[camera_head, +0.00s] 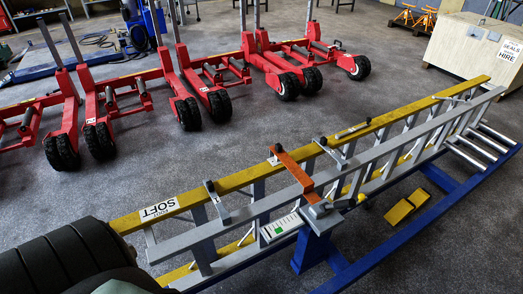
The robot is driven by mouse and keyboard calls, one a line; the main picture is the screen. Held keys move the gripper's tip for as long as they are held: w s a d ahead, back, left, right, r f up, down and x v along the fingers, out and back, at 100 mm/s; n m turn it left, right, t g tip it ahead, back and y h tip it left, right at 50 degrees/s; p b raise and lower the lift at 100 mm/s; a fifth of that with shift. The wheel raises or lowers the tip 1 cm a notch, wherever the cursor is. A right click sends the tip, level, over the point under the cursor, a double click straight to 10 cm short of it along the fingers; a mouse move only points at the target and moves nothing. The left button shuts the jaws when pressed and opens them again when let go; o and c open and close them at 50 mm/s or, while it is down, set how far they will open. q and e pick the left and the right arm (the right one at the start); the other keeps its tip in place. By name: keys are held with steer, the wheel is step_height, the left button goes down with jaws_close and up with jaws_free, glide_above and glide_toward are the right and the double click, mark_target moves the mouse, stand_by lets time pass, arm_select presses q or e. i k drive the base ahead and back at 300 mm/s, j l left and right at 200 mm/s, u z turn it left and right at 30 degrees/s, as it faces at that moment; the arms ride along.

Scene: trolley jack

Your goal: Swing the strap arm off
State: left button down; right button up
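An orange-brown strap arm (293,170) lies across a long ladder-like frame, from the yellow rail (230,183) over to the grey rail (385,147). Its near end meets a grey block (320,208) on top of a blue post (311,249). Its far end reaches the yellow rail, beside a small dark-topped clamp; I cannot tell whether it is latched there. Neither of my grippers shows in the head view.
Black ribbed rounded shapes (65,255) fill the lower left corner. Red wheeled jacks (205,90) stand behind. A wooden crate (465,48) stands back right. Grey floor lies between.

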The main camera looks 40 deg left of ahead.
mark_target(277, 149)
steer(key=u, duration=0.95)
